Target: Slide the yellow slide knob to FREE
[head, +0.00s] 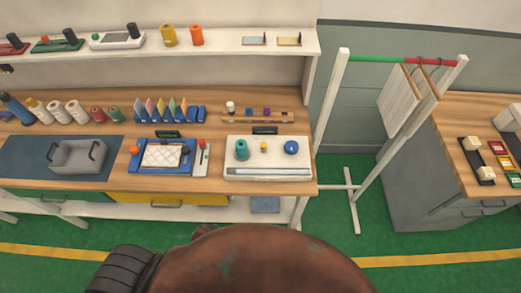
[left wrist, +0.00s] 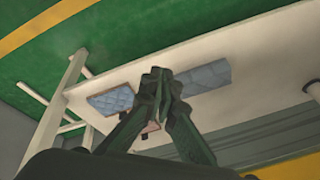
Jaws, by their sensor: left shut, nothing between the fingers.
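The small yellow knob (head: 264,147) is on the white panel box (head: 240,174) on the bench, between a teal knob (head: 241,149) and a blue knob (head: 291,147). Its label and slot are too small to read, so I cannot tell its setting. My left gripper (left wrist: 161,75) is shut and empty in the left wrist view, over a pale low shelf with grey-blue quilted pads (left wrist: 205,76). The yellow knob is not in that view. Neither gripper shows in the head view.
Left of the panel is a blue tray (head: 135,164) with a white quilted piece, then a grey bin (head: 78,156) on a dark mat. A small rack (head: 254,118) stands behind the panel. A hanging rail (head: 335,110) stands right of the bench, above green floor.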

